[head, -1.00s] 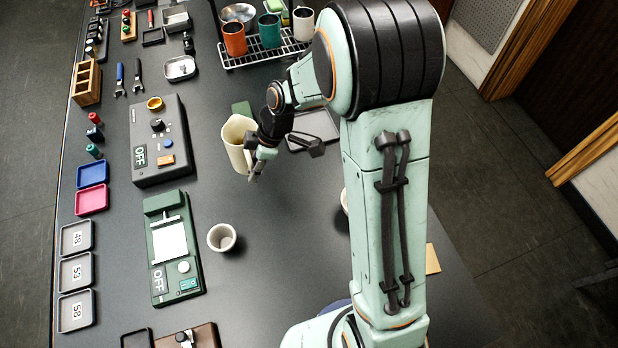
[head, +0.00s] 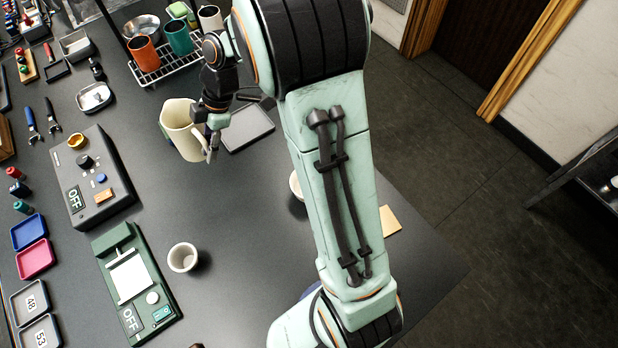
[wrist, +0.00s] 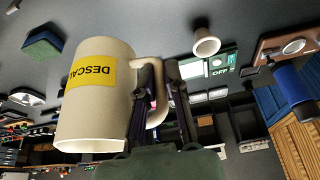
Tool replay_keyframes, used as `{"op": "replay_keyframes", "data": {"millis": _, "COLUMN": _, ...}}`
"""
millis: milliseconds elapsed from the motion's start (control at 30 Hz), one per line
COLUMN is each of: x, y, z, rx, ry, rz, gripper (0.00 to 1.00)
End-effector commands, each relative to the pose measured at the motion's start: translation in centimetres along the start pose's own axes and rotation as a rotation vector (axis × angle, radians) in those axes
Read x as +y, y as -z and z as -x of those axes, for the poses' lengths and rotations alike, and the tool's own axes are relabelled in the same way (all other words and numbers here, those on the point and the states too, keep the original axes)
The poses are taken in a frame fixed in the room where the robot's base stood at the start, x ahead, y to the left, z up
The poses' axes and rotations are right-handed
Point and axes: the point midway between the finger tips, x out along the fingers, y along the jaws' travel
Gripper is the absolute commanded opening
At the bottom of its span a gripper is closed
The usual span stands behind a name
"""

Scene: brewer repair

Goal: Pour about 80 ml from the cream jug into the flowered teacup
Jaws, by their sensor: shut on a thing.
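The cream jug (head: 178,129) is a tall, pale jug at the upper middle of the table in the head view. My gripper (head: 212,142) is at its right side. In the wrist view the gripper (wrist: 160,100) is shut on the handle of the jug (wrist: 90,120), which bears a yellow label reading "DESCAL". I cannot tell the jug's contents or its height above the table. A small white cup (head: 183,258) stands on the table below it, right of a green scale. Another pale vessel (head: 296,186) is mostly hidden behind my arm. I see no flowers on either.
A green scale (head: 138,285) showing OFF and a grey control box (head: 92,180) stand at left. A wire rack (head: 170,70) with several mugs stands behind the jug. A grey tray (head: 248,128) lies right of my gripper. The table between jug and cup is clear.

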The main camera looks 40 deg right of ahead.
Motion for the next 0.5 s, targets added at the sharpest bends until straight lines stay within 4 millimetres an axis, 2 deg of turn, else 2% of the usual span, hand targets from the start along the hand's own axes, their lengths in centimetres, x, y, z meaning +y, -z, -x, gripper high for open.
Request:
{"op": "replay_keyframes", "data": {"millis": 267, "x": 0.3, "y": -7.5, "z": 2.5, "rx": -0.001, "ry": 0.055, "rz": 0.136, "gripper": 0.0}}
{"op": "replay_keyframes", "data": {"millis": 367, "x": -0.3, "y": -11.2, "z": 3.8, "rx": -0.001, "ry": 0.087, "rz": 0.215, "gripper": 0.0}}
{"op": "replay_keyframes", "data": {"millis": 500, "x": -2.2, "y": -16.6, "z": 5.8, "rx": 0.0, "ry": 0.137, "rz": 0.338, "gripper": 0.0}}
